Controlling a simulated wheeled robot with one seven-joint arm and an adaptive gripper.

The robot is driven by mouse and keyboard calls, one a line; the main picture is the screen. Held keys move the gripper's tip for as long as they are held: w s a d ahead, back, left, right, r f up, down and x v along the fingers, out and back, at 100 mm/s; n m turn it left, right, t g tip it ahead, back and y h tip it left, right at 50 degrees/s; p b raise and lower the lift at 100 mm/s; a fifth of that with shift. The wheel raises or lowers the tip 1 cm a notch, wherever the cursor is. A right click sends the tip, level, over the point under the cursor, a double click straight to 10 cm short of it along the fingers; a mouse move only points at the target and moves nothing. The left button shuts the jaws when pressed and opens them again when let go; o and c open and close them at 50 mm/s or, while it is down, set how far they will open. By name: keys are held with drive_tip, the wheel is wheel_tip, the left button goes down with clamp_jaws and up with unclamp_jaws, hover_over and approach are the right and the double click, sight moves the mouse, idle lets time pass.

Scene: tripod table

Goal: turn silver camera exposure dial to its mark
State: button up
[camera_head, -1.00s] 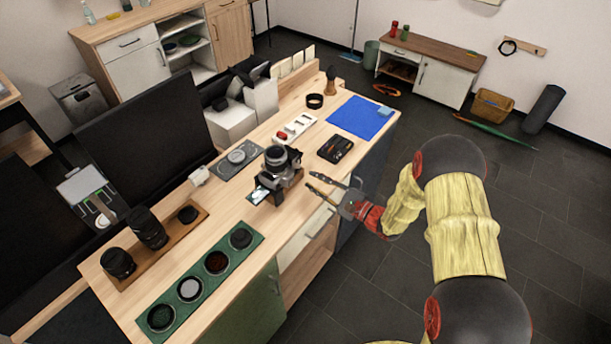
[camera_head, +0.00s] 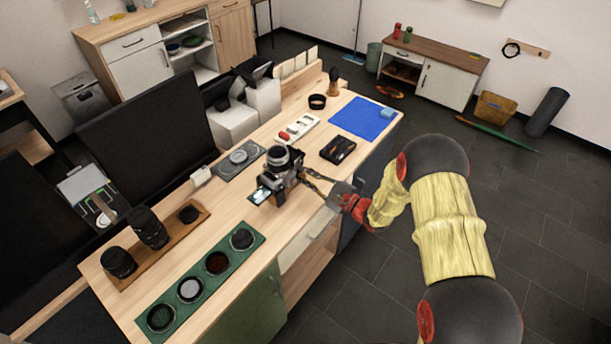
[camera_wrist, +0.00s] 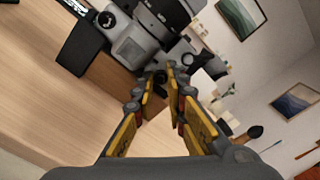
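The silver camera (camera_head: 282,178) with its black lens stands on a small wooden base on the worktop. In the wrist view the camera body (camera_wrist: 133,45) fills the upper middle, tilted in the picture. My gripper (camera_head: 302,180) is at the camera's right side, fingers pointing at it. In the wrist view the two yellow-padded fingers of my gripper (camera_wrist: 163,76) are apart, with a narrow gap at the tips. A small dark round part shows by the tips; I cannot tell whether it is the exposure dial or whether the fingers touch it. The mark is not readable.
A black box (camera_head: 338,150) lies right of the camera, before a blue mat (camera_head: 362,118). A grey plate with a round disc (camera_head: 239,157) lies behind left. A green tray (camera_head: 205,262) of round filters lies at front left. Bare wood lies between.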

clamp_jaws()
drive_tip(key=shift+n+b, duration=0.4)
drive_tip(key=shift+b, duration=0.15)
drive_tip(key=n+b, duration=0.2)
drive_tip(key=b, duration=0.1)
drive_tip(key=shift+f+n, duration=0.15)
drive_tip(key=shift+n, duration=0.25)
drive_tip(key=n+b, duration=0.4)
drive_tip(key=b, duration=0.1)
drive_tip(key=shift+o, duration=2.2)
unclamp_jaws()
drive_tip(key=shift+d, duration=0.1)
